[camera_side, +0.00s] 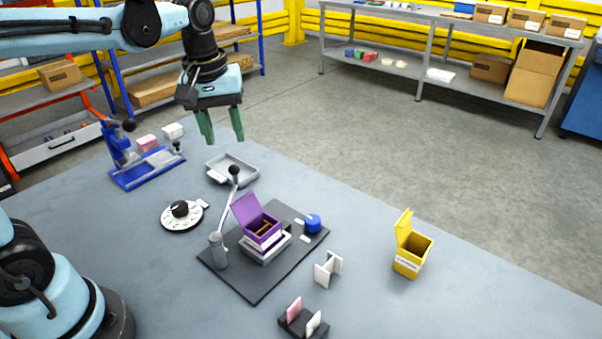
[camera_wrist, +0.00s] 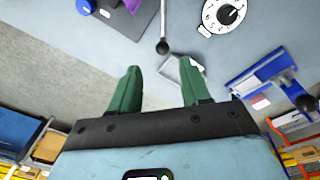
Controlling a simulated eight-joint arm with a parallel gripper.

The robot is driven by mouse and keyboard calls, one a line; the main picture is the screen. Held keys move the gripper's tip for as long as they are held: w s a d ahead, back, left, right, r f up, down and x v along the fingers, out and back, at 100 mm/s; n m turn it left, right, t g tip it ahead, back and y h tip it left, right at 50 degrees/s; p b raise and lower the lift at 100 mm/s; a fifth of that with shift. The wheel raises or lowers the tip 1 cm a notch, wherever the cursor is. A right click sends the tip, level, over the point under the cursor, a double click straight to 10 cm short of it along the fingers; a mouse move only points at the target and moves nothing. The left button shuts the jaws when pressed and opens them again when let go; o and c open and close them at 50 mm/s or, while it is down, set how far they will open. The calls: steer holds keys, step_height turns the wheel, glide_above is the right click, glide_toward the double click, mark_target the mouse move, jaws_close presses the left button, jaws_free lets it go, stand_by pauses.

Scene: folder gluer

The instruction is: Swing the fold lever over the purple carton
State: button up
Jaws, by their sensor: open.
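The purple carton (camera_side: 262,231) sits in a white holder (camera_side: 266,249) on a dark base plate (camera_side: 255,285), its lid raised and tilted back at the left. The fold lever (camera_side: 229,213) is a thin grey arm rising from a grey post (camera_side: 218,251) to a black ball knob (camera_side: 234,170), standing up left of the carton. The lever's knob also shows in the wrist view (camera_wrist: 163,47). My gripper (camera_side: 221,138) is open and empty, high above the table's far side, apart from the lever. Its green fingers show in the wrist view (camera_wrist: 160,72).
A grey tray (camera_side: 232,171) lies behind the lever. A white dial (camera_side: 182,215) is at the left, a blue press (camera_side: 145,165) farther back. A blue knob (camera_side: 312,223) is on the base plate. A yellow carton (camera_side: 411,248) stands right; white and pink cards (camera_side: 303,316) stand in front.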

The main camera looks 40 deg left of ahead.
mark_target(233, 165)
steer(key=shift+w+a+r+n+g, duration=0.1)
steer(key=shift+w+a+n+g, duration=0.2)
steer(key=shift+w+n, duration=0.2)
steer(key=shift+w+a+r+n+g, duration=0.15)
steer(key=shift+w+n+g, duration=0.25)
steer(key=shift+n, duration=0.2)
steer(key=shift+f, duration=0.1)
steer(key=shift+s+f, duration=0.1)
steer(key=shift+f, duration=5.8)
jaws_close()
